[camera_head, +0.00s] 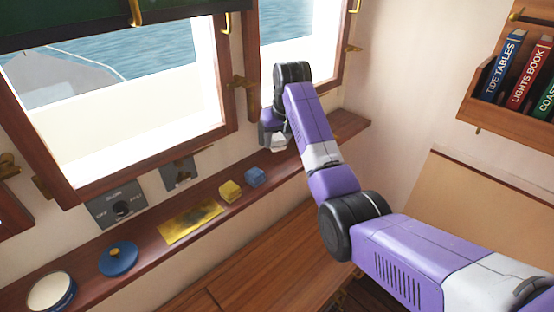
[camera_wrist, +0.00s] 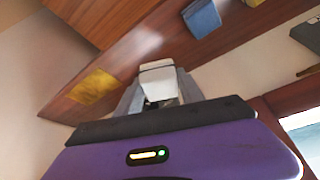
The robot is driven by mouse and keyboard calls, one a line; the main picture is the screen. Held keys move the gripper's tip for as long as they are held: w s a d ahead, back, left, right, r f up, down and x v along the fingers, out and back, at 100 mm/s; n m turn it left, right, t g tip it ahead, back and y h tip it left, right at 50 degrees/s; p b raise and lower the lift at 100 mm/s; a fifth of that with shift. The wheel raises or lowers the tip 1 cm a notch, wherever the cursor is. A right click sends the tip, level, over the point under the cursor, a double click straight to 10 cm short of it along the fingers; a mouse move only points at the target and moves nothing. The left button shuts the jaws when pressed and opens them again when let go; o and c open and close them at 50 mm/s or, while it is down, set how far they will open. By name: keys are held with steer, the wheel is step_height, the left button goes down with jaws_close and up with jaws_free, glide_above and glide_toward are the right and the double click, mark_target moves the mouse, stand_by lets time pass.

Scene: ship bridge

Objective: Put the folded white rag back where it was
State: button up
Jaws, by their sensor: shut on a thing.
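The folded white rag (camera_wrist: 157,75) is held between the fingers of my gripper (camera_wrist: 160,90) in the wrist view. In the head view a small pale part of the rag (camera_head: 277,142) shows under my gripper (camera_head: 272,138), over the wooden window ledge (camera_head: 150,231) to the right of a blue folded cloth (camera_head: 255,176). My gripper is shut on the rag. I cannot tell whether the rag touches the ledge. In the wrist view a flat yellow patch (camera_wrist: 93,86) lies near the ledge's end, apart from the rag.
Along the ledge lie a yellow block-like cloth (camera_head: 230,191), a flat yellow sheet (camera_head: 190,222), a blue lidded pot (camera_head: 118,259) and a round white-topped tin (camera_head: 51,292). The window frame (camera_head: 226,92) rises behind. A book rack (camera_head: 515,120) hangs at right.

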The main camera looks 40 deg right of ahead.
mark_target(275, 167)
step_height(275, 167, down, 8)
steer(key=shift+f+p, duration=0.25)
steer(key=shift+p, duration=0.15)
steer(key=o, duration=1.3)
steer(key=shift+f, duration=0.1)
steer(key=b+v, duration=0.1)
steer(key=v, duration=1.1)
